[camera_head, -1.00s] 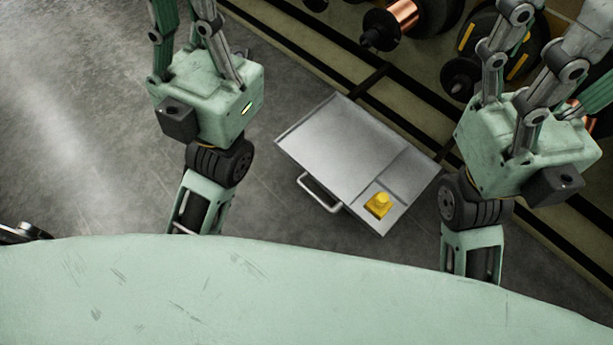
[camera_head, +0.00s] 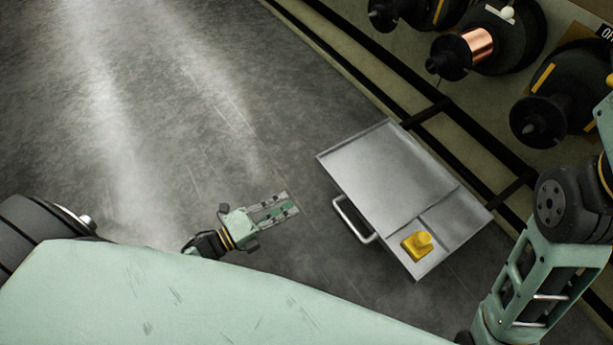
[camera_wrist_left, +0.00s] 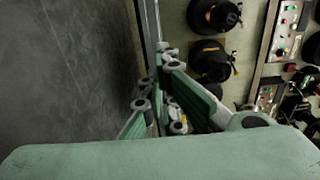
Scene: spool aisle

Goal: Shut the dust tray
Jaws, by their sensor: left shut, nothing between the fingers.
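The dust tray (camera_head: 385,165) is a shallow grey metal drawer, standing out from the machine's base in the head view. Its handle (camera_head: 352,219) is a pale bar on its lower-left front. A yellow block-like thing (camera_head: 417,245) sits in the tray's near corner compartment. My left gripper (camera_head: 284,204) is shut and empty, to the left of the handle and apart from it. Its fingers point toward the tray side. The left wrist view shows the linkage of this gripper (camera_wrist_left: 165,85), but not the tray clearly. My right gripper's fingers are out of view; only that arm shows at the right edge.
Spools, one with copper wire (camera_head: 477,46), stick out of the machine along the upper right. Dark rails run along the machine's base behind the tray. The grey floor (camera_head: 180,110) left of the tray is clear.

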